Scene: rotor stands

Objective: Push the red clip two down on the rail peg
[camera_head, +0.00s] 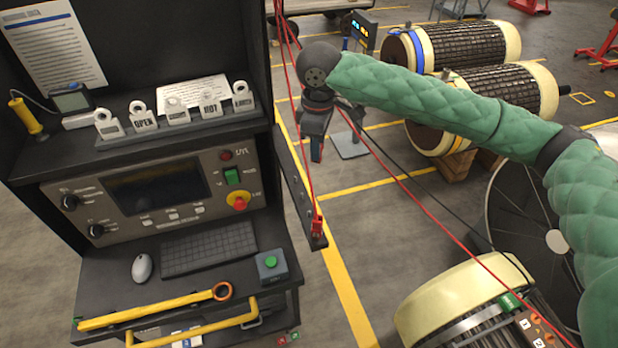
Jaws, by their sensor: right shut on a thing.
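A red clip (318,225) sits at the near end of the narrow dark rail (299,190) along the console's right side, with a red lead running up from it. I cannot read a number on it, and the peg under it is hidden. My right gripper (316,158) points down above the rail's near end, clearly apart from that clip. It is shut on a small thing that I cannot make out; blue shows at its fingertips. My left gripper is out of view.
The console (150,195) with keyboard (209,249) and yellow-handled wrench (150,307) stands at left. A second red lead (420,206) slants to the motor (466,303) at lower right. Rotors (452,46) lie behind my right arm.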

